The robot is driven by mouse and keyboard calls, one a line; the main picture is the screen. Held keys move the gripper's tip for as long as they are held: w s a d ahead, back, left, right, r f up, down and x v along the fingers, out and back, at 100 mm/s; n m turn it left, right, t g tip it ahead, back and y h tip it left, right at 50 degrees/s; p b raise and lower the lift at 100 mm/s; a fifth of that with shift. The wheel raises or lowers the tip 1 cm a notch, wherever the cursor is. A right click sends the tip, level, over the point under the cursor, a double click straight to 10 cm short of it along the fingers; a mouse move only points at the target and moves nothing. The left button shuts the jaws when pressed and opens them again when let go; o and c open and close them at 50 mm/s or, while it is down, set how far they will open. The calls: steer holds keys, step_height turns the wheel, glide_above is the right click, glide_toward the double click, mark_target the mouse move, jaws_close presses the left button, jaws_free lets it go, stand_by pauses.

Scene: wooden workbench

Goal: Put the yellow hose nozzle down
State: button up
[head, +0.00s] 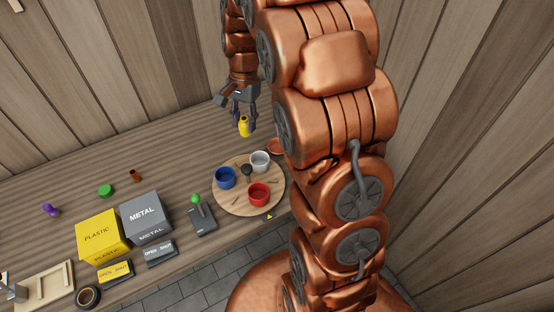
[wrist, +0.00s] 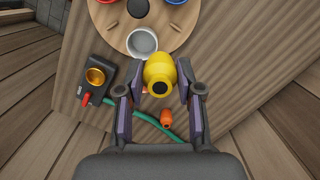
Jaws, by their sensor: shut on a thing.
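The yellow hose nozzle (head: 244,127) hangs at the tips of my gripper (head: 245,115) in the head view, near the back of the bench. In the wrist view the nozzle (wrist: 160,72), with a dark round opening facing the camera, sits between the two fingers of my gripper (wrist: 157,84). The gripper is shut on it. The nozzle appears to be above the bench top, though its exact height is hard to tell.
A round wooden board (head: 231,204) with blue (head: 225,178), white (head: 260,161) and red (head: 258,195) cups is close by. The wrist view shows a dark box (wrist: 108,78), a green hose (wrist: 150,121) and a small orange piece (wrist: 166,117).

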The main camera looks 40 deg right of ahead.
steer(key=s+d+f+m+b, duration=0.1)
steer(key=s+f+m+b, duration=0.2)
steer(key=s+m+b, duration=0.1)
steer(key=s+d+f+m+t+b, duration=0.1)
steer(key=s+f+m+b, duration=0.2)
steer(key=m, duration=0.3)
steer(key=s+d+f+m+t+b, duration=0.1)
steer(key=s+d+f+m+b, duration=0.1)
steer(key=s+f+m+b, duration=0.1)
steer(key=shift+s+f+m+b, duration=0.25)
steer(key=shift+s+m+b, duration=0.6)
steer(key=shift+s+m, duration=0.2)
steer(key=shift+s+f+m+h, duration=0.3)
steer(key=shift+s+m, duration=0.15)
steer(key=shift+m, duration=0.1)
steer(key=p, duration=0.2)
glide_above(276, 148)
steer(key=shift+s+d+f, duration=0.2)
steer(key=shift+s+f, duration=0.1)
steer(key=shift+f, duration=2.1)
steer(key=shift+f, duration=0.15)
steer(key=o, duration=1.1)
steer(key=shift+o, duration=0.2)
